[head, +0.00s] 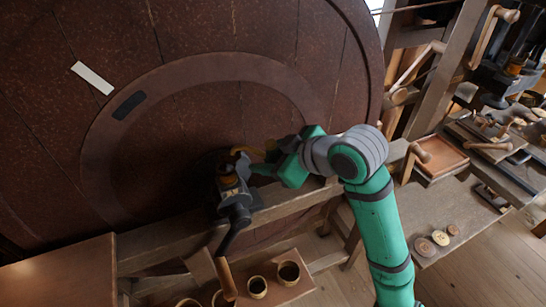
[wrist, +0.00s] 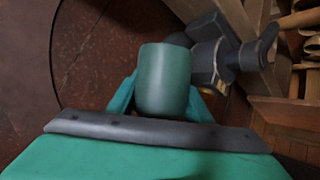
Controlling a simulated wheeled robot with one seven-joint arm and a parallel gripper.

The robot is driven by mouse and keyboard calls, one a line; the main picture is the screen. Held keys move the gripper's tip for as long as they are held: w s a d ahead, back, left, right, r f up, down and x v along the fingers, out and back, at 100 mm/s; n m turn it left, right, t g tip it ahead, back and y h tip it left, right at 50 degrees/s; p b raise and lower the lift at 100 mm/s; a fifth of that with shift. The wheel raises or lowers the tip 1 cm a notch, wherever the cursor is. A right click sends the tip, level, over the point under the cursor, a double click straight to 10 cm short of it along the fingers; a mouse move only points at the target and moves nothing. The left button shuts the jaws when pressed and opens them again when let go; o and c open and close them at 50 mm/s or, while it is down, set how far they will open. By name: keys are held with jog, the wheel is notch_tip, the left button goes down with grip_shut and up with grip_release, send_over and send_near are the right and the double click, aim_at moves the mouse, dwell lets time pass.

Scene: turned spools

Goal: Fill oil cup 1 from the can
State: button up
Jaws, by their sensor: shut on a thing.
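In the wrist view a dark green cylinder, which I take to be the can (wrist: 165,82), sits between the two teal fingers of my gripper (wrist: 162,98). In the head view my gripper (head: 267,167) is beside the dark bearing (head: 235,192) at the big wheel's hub. A curved brass-coloured piece (head: 245,151) shows there, over the bearing; I cannot tell if it is the spout. A small brass-coloured cup (head: 228,181) sits on the bearing. The bearing also shows in the wrist view (wrist: 212,60), just beyond the can. Any oil flow or level is not visible.
A large dark red wheel (head: 180,60) fills the left and back. A crank with a wooden handle (head: 226,278) hangs below the bearing. A board with several round cups (head: 290,272) stands under it. A shallow tray (head: 440,158) and a cluttered bench (head: 500,165) are at right.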

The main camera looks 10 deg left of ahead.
jog(key=h, duration=0.1)
jog(key=r+n+h, duration=0.1)
jog(key=n+t+h, duration=0.1)
jog(key=h, duration=0.1)
jog(key=shift+s+a+r, duration=0.2)
jog(key=shift+a, duration=0.15)
jog(key=shift+w, duration=0.1)
dwell(1.6)
dwell(0.7)
jog(key=y, duration=0.1)
jog(key=d+r+m+y, duration=0.1)
jog(key=g+y, duration=0.1)
jog(key=shift+w+d+r+m+y, duration=0.2)
jog(key=shift+r+m+y, duration=0.1)
jog(key=shift+w+d+r+m+y, duration=0.15)
jog(key=shift+d+r+m+y, duration=0.3)
jog(key=shift+y, duration=0.4)
jog(key=shift+w+d+r+m+y, duration=0.15)
jog(key=shift+d+r+m+y, duration=0.15)
jog(key=shift+r+m+y, duration=0.4)
jog(key=shift+f, duration=0.25)
